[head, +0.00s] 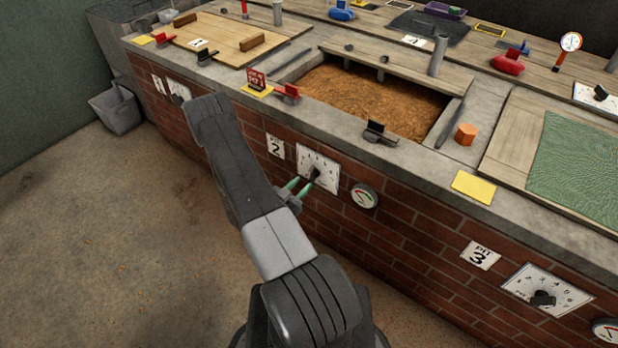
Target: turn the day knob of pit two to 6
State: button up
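The day knob of pit two (316,173) is a small black knob on a white dial plate (327,165) on the brick front. A sign reading "PIT 2" (276,146) is left of the plate. My gripper (304,178) has two green-tipped fingers, apart with a visible gap, at the plate's lower left. The right fingertip overlaps the knob in the picture; the left one ends to its left. I cannot tell whether either touches the knob. The dial numbers and the knob's pointing direction are too small and partly hidden to read.
A round gauge (363,196) sits just right of the plate. Pit three's sign (480,255) and dial (562,290) are farther right. Above, a grain-filled pit (375,97) is partly open, with a black clamp (379,132) on its front ledge.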

aim_at(310, 176)
jog(key=shift+x, duration=2.6)
grip_shut()
